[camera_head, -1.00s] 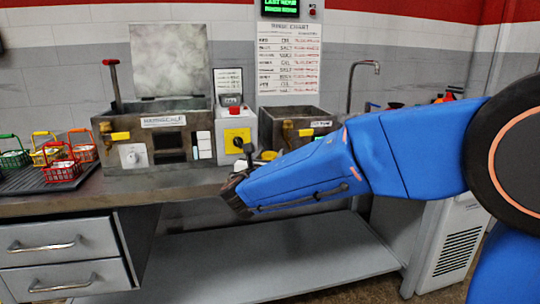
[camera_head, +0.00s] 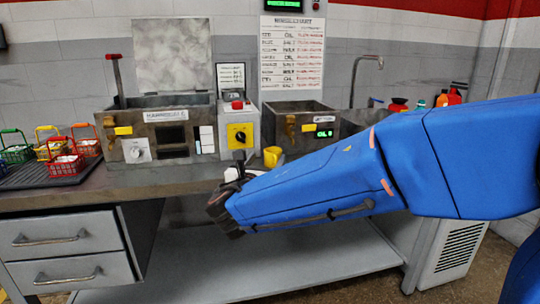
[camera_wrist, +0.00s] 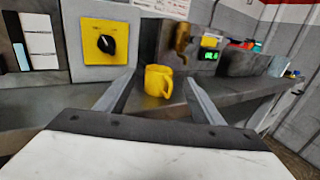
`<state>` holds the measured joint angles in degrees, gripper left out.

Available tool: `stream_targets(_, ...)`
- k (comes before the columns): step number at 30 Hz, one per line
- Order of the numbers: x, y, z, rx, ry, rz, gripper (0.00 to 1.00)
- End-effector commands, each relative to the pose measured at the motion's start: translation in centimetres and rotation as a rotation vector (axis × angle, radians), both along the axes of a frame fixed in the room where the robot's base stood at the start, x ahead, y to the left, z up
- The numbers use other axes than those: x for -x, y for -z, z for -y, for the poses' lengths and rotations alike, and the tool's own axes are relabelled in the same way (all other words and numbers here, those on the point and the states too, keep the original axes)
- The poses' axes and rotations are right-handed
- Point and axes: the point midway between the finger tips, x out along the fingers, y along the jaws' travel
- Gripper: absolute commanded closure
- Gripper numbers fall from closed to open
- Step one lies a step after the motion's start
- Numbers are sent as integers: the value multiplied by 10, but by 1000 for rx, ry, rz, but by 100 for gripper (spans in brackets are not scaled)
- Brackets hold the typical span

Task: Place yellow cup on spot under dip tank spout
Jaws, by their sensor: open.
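The yellow cup (camera_head: 272,156) stands upright on the counter in front of the right tank (camera_head: 322,116), which has a brass spout (camera_head: 290,127) and a lit green display. In the wrist view the cup (camera_wrist: 157,81) sits below and slightly left of the spout (camera_wrist: 183,38), its handle to the right. Whether it is directly under the spout I cannot tell. My gripper (camera_wrist: 159,77) is open, with one finger on each side of the cup in the picture and a visible gap to both. In the head view my gripper (camera_head: 238,172) is left of the cup, fingertips partly hidden.
A control box (camera_head: 238,132) with a yellow dial plate stands left of the cup. A larger tank (camera_head: 162,130) with its own brass spout is further left. Red, green and yellow baskets (camera_head: 66,160) are at the far left. The counter's front edge is close below my gripper.

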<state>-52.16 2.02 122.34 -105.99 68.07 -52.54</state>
Motion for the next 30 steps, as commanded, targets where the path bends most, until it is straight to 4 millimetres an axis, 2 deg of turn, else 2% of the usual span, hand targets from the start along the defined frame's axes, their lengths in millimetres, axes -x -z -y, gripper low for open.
stream_targets(6, 39, 0, -8, -1, -3, 0, 39)
stream_targets(15, 78, 0, -16, -1, -2, 0, 39)
stream_targets(21, 89, 0, -17, -1, 0, 0, 39)
stream_targets(30, 89, 0, -12, -11, 11, -5, 39)
